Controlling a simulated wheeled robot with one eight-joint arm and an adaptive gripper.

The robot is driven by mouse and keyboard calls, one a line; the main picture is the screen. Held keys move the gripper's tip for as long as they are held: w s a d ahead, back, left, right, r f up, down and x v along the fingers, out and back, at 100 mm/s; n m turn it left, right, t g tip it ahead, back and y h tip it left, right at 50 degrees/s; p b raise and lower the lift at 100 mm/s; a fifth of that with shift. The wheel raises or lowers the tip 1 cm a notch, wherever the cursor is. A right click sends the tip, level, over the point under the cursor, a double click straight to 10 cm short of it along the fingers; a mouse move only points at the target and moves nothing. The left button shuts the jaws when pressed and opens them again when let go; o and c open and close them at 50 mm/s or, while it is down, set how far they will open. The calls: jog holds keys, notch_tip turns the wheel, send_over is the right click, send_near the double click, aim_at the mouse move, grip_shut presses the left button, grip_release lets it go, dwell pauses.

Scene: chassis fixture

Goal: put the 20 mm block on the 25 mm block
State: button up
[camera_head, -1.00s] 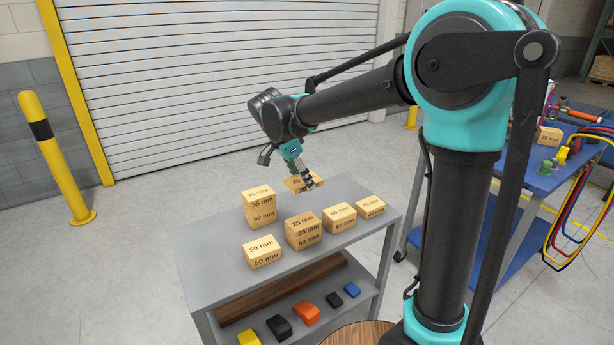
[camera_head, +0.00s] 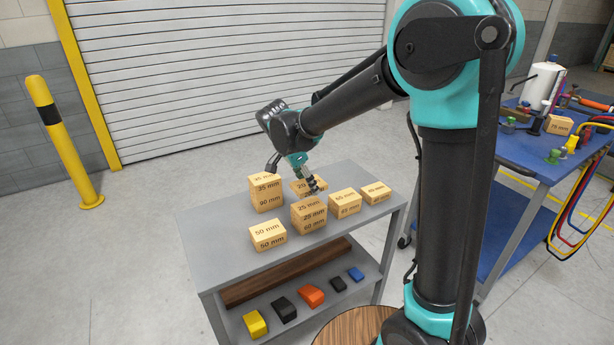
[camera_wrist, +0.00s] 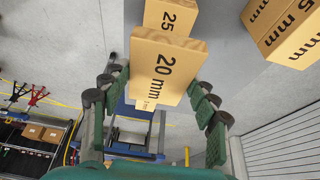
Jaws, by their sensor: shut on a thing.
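My gripper (camera_head: 313,186) is shut on the 20 mm block (camera_head: 301,186), a flat light-wood block. In the wrist view the 20 mm block (camera_wrist: 166,66) sits between the green-padded fingers, its label facing the camera. The 25 mm block (camera_head: 309,207) lies on top of the 60 mm block (camera_head: 308,225) on the grey table. In the wrist view, part of the 25 mm block (camera_wrist: 171,14) shows beyond the held block. The held block is close above or behind the 25 mm block; I cannot tell whether they touch.
The 35 mm block on a 90 mm block (camera_head: 267,202) stands to the left. The 50 mm block (camera_head: 268,236) is at the front left. More wood blocks (camera_head: 345,204) stand close on the right. The grey table (camera_head: 222,228) has free room at its left.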

aim_at(311, 205)
jog(key=shift+f, duration=1.8)
jog(key=shift+f, duration=0.2)
jog(key=shift+f, duration=1.2)
jog(key=o, duration=1.2)
jog(key=shift+o, duration=0.2)
jog(key=shift+r, duration=4.05)
